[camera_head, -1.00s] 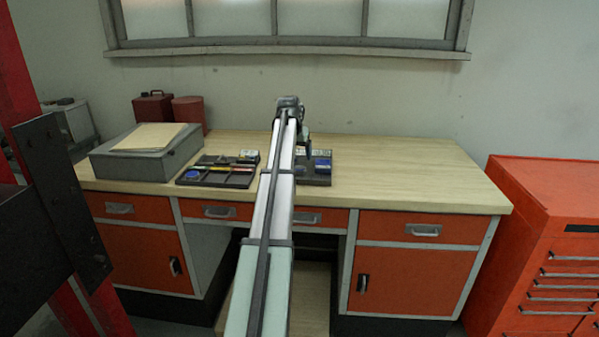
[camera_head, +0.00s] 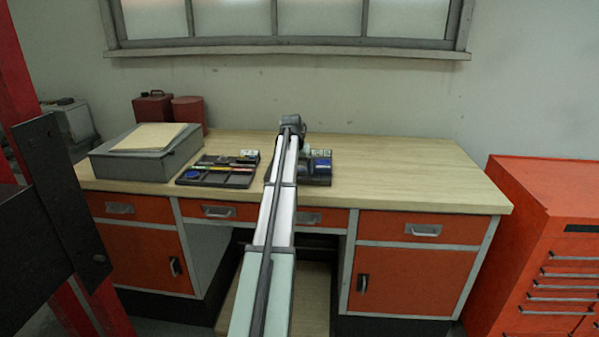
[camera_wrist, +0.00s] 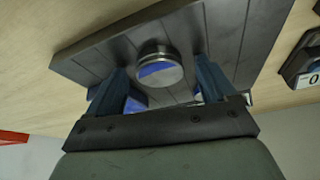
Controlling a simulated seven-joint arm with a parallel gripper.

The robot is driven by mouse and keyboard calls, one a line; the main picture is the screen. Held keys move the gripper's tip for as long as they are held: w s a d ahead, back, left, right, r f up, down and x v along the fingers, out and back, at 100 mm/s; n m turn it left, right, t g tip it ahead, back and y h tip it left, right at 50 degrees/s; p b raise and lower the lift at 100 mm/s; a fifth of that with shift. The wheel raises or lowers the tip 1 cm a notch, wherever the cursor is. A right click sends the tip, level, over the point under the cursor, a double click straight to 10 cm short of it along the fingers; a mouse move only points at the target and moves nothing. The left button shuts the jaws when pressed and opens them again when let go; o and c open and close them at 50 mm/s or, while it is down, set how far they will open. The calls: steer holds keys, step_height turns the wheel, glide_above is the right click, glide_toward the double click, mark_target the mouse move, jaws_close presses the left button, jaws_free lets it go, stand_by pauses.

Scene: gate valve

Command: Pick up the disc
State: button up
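The disc (camera_wrist: 160,68), a short round silver piece with a shiny face reflecting blue, sits on a dark grey slotted tray (camera_wrist: 95,58) in the wrist view. My gripper (camera_wrist: 160,72) is open, with one dark blue finger on each side of the disc. Gaps show between the disc and both fingers, so neither appears to touch it. In the head view the same area is at the right-hand dark tray (camera_head: 318,182), and my arm hides the disc and most of the gripper.
A blue item (camera_head: 321,165) lies in the right-hand tray. Another dark tray (camera_head: 215,181) with small parts lies left of my arm. A grey box (camera_head: 125,168) with papers stands further left, with red containers (camera_head: 153,107) behind. The bench's right side (camera_head: 420,175) is clear.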

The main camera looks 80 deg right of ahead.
steer(key=c, duration=1.3)
steer(key=shift+r, duration=0.1)
steer(key=shift+c, duration=0.2)
